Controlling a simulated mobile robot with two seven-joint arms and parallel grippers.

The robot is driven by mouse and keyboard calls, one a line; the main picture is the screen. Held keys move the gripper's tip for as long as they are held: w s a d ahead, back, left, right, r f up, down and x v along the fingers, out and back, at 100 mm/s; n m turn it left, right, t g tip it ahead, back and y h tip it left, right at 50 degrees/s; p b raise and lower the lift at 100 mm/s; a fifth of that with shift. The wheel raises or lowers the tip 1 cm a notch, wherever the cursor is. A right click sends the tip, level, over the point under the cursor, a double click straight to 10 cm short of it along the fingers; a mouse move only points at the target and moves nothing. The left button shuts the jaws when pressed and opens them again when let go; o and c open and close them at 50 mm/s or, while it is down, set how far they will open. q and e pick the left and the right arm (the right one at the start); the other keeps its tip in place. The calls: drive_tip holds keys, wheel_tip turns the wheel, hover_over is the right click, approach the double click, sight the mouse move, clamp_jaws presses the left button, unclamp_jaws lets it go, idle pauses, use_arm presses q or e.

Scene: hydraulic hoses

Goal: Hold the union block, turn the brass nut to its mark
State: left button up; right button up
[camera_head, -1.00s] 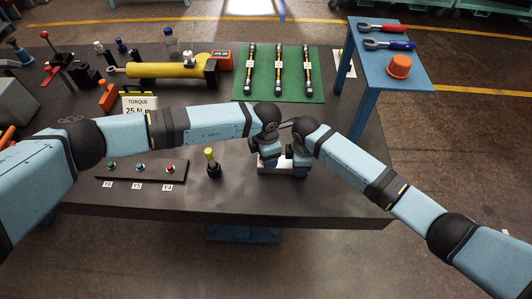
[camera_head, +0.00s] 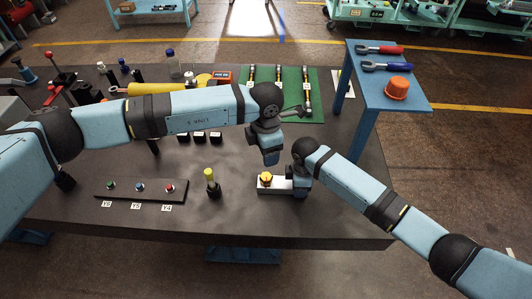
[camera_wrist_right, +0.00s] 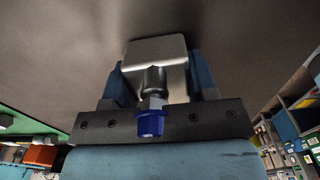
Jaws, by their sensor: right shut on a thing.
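The union block (camera_head: 272,189) is a pale metal block on the dark bench, with the brass nut (camera_head: 265,179) on its left part. My right gripper (camera_head: 299,186) is at the block's right end. In the right wrist view, the blue fingers of my right gripper (camera_wrist_right: 160,82) stand on both sides of the metal block (camera_wrist_right: 157,50), closed on it. A metal fitting with a blue cap (camera_wrist_right: 151,123) faces that camera. My left gripper (camera_head: 271,157) hangs above the block, pointing down and apart from the nut. Its finger gap does not show. The nut's mark is too small to make out.
A yellow-topped black fitting (camera_head: 211,183) stands left of the block. A panel with three buttons (camera_head: 140,190) lies farther left. The green mat with hoses (camera_head: 291,76) is behind, partly hidden by my left arm. A blue side table (camera_head: 420,95) stands at the back right.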

use_arm(q)
drive_tip(key=t+h, duration=0.2)
drive_tip(key=h, duration=0.2)
approach(266, 176)
drive_tip(key=x, duration=0.9)
drive_tip(key=shift+f, duration=0.1)
drive_tip(key=c, duration=0.9)
drive_tip(key=shift+c, duration=0.2)
